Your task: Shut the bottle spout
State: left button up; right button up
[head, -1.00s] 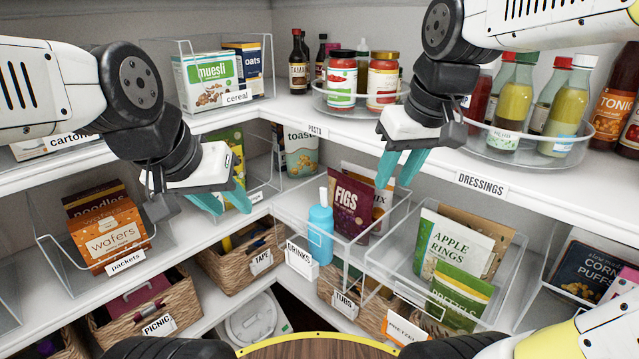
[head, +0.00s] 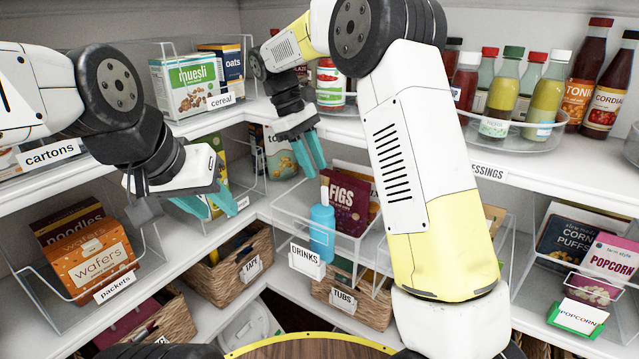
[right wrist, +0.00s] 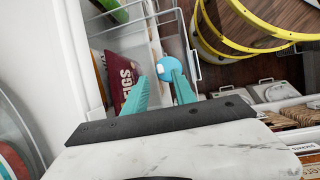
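The blue bottle (head: 321,236) stands upright in a clear bin beside the FIGS pack, with its pale spout (head: 324,196) sticking up at the top. In the right wrist view the bottle (right wrist: 170,66) is seen from above, just beyond and between the fingertips. My right gripper (head: 310,170) is open and empty, above and slightly left of the bottle, fingers pointing down; its teal fingers also show in the right wrist view (right wrist: 160,88). My left gripper (head: 207,206) is open and empty by the left shelf, apart from the bottle.
The clear bin (head: 285,222) holds the purple FIGS pack (head: 346,200) close behind the bottle. A DRINKS label (head: 306,262) hangs on its front. The upper shelf (head: 400,142) lies behind my right arm. A wafers box (head: 93,260) stands at left.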

aim_at(324, 187)
jog(key=x, duration=0.7)
grip_shut()
